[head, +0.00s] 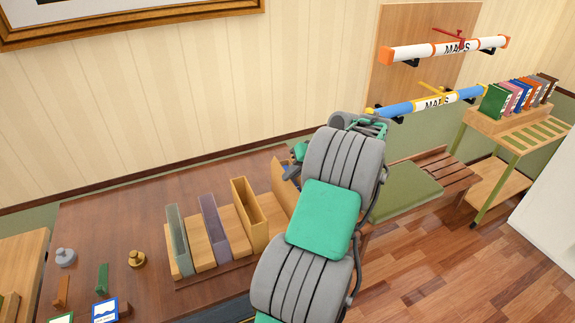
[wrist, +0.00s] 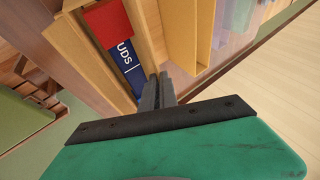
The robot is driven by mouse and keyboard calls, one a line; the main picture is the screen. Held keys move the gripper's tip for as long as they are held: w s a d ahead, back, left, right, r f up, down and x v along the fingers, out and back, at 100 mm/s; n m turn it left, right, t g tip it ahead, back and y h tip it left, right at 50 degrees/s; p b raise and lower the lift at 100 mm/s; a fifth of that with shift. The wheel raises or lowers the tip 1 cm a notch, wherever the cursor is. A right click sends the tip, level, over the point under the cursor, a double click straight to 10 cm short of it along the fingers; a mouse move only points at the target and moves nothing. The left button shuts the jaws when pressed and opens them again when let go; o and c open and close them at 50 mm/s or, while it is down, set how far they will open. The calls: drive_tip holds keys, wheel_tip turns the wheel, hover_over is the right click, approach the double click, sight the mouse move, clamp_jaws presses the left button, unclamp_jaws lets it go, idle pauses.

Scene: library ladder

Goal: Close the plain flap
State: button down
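A plain wooden panel (head: 281,192) stands raised at the right end of the row of files on the desk, partly hidden by my arm. I cannot tell for certain that it is the plain flap. In the wrist view a plain wooden board (wrist: 147,30) runs beside a blue book with a red part (wrist: 122,55). My gripper (wrist: 160,82) has its two dark fingers together, with their tips close to the near end of that board. I cannot tell whether they touch it.
A yellow open file box (head: 248,208), a purple file (head: 213,222) and a grey-green file (head: 178,240) stand left of the panel. Stamps and small blocks lie on the desk (head: 110,215). A green-cushioned bench (head: 405,190) stands right of my arm. Two map tubes hang on the wall.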

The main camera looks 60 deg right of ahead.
drive_tip(key=shift+s+d+f+t+y, duration=0.15)
drive_tip(key=shift+d+f+t+y, duration=0.15)
drive_tip(key=shift+t+y, duration=0.25)
drive_tip(key=c, duration=1.6)
unclamp_jaws()
drive_tip(key=shift+c, duration=0.2)
drive_tip(key=shift+r, duration=0.1)
